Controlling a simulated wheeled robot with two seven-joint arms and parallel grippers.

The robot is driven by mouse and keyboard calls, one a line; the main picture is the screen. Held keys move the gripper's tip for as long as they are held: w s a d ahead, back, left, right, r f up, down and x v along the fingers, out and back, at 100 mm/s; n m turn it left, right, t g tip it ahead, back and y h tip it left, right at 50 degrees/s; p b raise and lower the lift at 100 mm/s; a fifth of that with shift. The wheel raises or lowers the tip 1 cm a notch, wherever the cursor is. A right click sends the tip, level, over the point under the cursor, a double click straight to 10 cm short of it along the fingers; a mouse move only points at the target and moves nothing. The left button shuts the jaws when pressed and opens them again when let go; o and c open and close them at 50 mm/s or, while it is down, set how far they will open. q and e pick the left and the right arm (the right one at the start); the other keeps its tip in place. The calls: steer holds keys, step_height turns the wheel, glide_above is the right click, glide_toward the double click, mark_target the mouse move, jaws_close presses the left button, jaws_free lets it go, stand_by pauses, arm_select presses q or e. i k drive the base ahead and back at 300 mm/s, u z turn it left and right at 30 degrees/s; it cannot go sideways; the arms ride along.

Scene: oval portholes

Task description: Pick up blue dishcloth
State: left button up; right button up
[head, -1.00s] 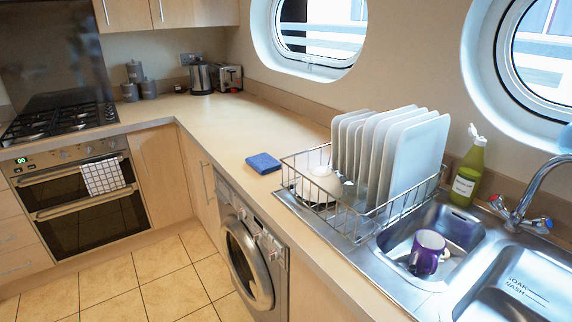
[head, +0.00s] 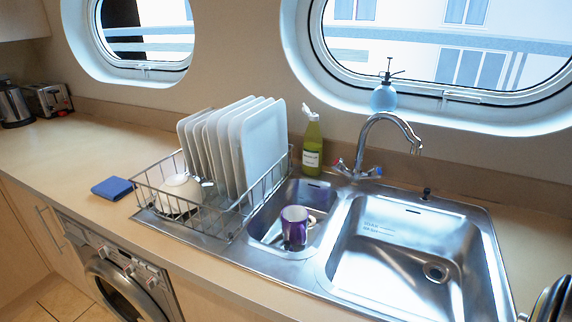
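The blue dishcloth (head: 112,188) lies folded flat on the beige worktop (head: 60,150), near its front edge. It is just left of the wire dish rack and nothing covers it. Neither of my grippers shows in the head view.
The wire dish rack (head: 205,222) holds several white plates (head: 262,140) and a bowl (head: 180,193). A purple mug (head: 294,226) sits in the small sink basin. A green bottle (head: 312,146) and the tap (head: 365,150) stand behind. The worktop left of the rack is mostly clear.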

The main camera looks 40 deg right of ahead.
mark_target(113, 188)
steer(key=u, duration=1.4)
steer(key=i, duration=1.75)
